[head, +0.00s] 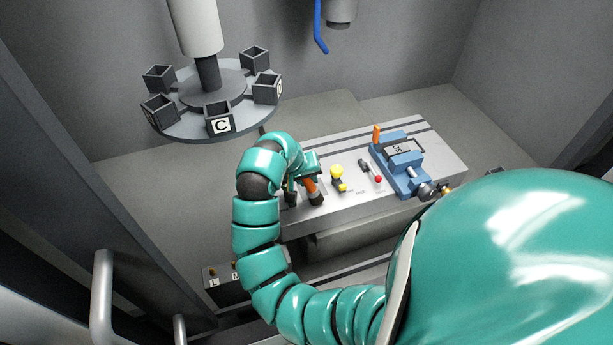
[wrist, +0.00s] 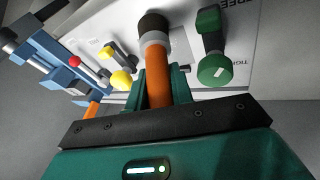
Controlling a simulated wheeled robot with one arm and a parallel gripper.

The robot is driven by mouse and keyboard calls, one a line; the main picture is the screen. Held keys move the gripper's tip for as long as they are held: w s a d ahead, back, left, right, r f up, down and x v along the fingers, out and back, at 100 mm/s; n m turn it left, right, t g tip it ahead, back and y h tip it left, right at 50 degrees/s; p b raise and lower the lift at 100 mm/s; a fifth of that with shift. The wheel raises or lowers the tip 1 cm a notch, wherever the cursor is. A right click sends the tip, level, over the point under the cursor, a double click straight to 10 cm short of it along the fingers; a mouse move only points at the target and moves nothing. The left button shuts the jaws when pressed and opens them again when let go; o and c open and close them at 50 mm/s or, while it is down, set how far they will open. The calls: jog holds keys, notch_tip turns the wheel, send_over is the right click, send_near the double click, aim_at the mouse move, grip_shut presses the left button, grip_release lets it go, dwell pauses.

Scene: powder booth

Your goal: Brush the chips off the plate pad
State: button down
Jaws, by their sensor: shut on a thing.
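My gripper (head: 303,178) is shut on an orange-handled brush (head: 313,187) above the left part of the grey machine table (head: 430,150). In the wrist view, my gripper (wrist: 158,92) closes around the orange handle (wrist: 157,75). The brush has a pale collar and a dark round tip, pointing away from me. A blue vise (head: 408,165) stands at the right of the table, with a dark-framed, marked surface (head: 405,149) on it. I cannot tell for sure which surface is the plate pad. No chips can be made out in either view.
A yellow-knobbed lever (head: 337,174) and a red-tipped lever (head: 372,171) stand between brush and vise. A green-ended lever (wrist: 213,68) is close beside the brush. An orange upright piece (head: 376,133) is by the vise. A carousel of dark boxes (head: 205,124) hangs behind.

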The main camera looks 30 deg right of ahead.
jog(key=shift+r+p, duration=2.9)
jog(key=shift+p, duration=0.1)
jog(key=shift+w, duration=0.1)
jog(key=shift+r+p, duration=1.45)
jog(key=shift+r, duration=0.05)
jog(key=shift+f, duration=0.15)
jog(key=shift+d+f+t+b, duration=0.1)
jog(key=shift+f+t+b, duration=0.25)
jog(key=shift+f, duration=0.2)
jog(key=shift+f, duration=0.1)
jog(key=shift+f+b, duration=2)
jog(key=shift+f, duration=0.85)
